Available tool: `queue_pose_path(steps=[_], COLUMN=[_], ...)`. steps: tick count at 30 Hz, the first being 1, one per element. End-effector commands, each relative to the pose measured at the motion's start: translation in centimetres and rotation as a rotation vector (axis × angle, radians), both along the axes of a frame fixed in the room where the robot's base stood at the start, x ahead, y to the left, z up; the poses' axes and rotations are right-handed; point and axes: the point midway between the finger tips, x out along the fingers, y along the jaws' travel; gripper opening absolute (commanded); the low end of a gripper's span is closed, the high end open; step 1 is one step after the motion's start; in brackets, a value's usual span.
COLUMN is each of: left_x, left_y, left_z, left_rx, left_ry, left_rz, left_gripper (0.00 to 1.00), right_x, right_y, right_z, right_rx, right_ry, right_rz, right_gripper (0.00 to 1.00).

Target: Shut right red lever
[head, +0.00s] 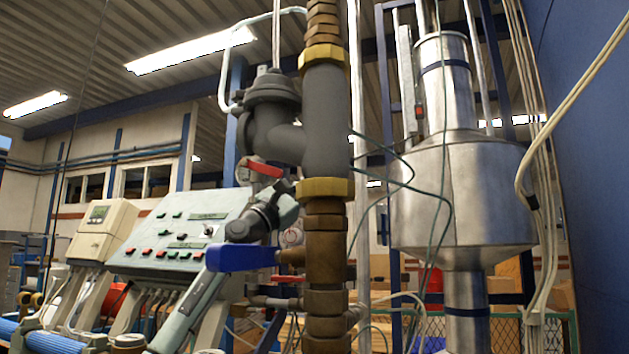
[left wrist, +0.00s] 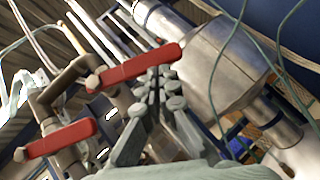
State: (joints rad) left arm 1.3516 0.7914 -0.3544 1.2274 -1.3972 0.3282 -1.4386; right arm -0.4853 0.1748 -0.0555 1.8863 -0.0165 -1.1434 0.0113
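A red lever (head: 262,168) sits at mid-height on the piping in the head view, left of the thick vertical pipe. A lower red lever (head: 288,279) shows partly behind that pipe. In the left wrist view, one red lever (left wrist: 140,66) lies across the fingertips' end, and another red lever (left wrist: 60,138) is lower left. My left gripper (head: 284,187) is close to the mid-height lever. In the left wrist view its fingers (left wrist: 153,84) are together, with nothing visible between them. Contact with the lever is unclear. My right gripper is out of view.
A blue lever (head: 240,257) projects left from the vertical pipe (head: 326,240), below my left gripper. A large metal tank (head: 465,195) stands right. A green control panel (head: 180,235) is left. Thin cables hang between pipe and tank.

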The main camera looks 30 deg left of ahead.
Motion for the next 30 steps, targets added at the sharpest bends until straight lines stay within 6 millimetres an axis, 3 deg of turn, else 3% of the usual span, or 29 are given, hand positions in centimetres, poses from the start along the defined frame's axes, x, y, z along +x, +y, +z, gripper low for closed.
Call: queue_pose_path(steps=[20,25,30], left_x=[0.1,-1.4,-4.2], left_y=[-0.2,0.4,1.4], left_z=[-0.2,-1.3,-3.6], left_rx=[0.004,0.006,0.007], left_ry=[0.004,0.004,0.007], left_rz=[-0.004,0.001,0.002], left_gripper=[0.0,0.0,0.0], right_x=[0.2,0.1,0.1], right_y=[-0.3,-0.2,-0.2], right_z=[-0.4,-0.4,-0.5], right_rx=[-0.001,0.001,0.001], right_ry=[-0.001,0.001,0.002], right_rz=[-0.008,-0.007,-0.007], right_gripper=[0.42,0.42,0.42])
